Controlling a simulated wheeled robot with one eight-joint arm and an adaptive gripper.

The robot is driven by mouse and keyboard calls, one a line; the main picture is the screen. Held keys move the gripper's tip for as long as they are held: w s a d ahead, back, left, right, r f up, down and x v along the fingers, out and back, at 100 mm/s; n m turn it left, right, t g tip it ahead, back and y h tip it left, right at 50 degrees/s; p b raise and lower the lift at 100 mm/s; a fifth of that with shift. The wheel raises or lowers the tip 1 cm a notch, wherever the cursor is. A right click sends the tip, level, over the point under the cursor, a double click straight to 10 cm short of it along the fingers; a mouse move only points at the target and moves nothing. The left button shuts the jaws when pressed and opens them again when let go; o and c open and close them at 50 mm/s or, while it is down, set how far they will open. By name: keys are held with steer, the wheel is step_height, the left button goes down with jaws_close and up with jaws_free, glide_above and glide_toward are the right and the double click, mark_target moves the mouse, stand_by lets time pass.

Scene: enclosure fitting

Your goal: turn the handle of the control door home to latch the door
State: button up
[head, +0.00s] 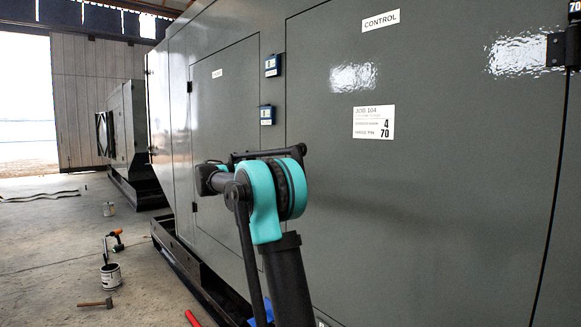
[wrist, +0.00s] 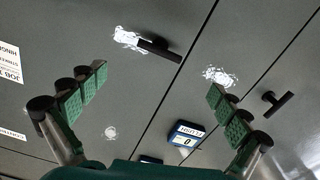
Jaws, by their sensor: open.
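The control door (head: 440,200) is a large grey panel with a CONTROL label; it appears closed in its frame. Its handle (wrist: 158,48), a black bar, shows in the wrist view, lying roughly across the door seam with its lower right end near the seam. In the head view my arm seems to hide the handle. My gripper (wrist: 157,82) is open and empty, its green-padded fingers spread wide. The handle lies beyond the fingertips, above the middle of the gap between them; I see no contact.
A second black handle (wrist: 277,102) sits on the neighbouring panel, close to the right finger. A small blue-edged FLUSH display (wrist: 185,135) reading 0 is low between the fingers. A job label (head: 374,123) is on the door. A bucket (head: 111,276) and a mallet (head: 96,303) are on the floor.

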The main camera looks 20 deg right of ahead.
steer(key=x, duration=1.3)
steer(key=shift+f, duration=0.1)
steer(key=c, duration=1.1)
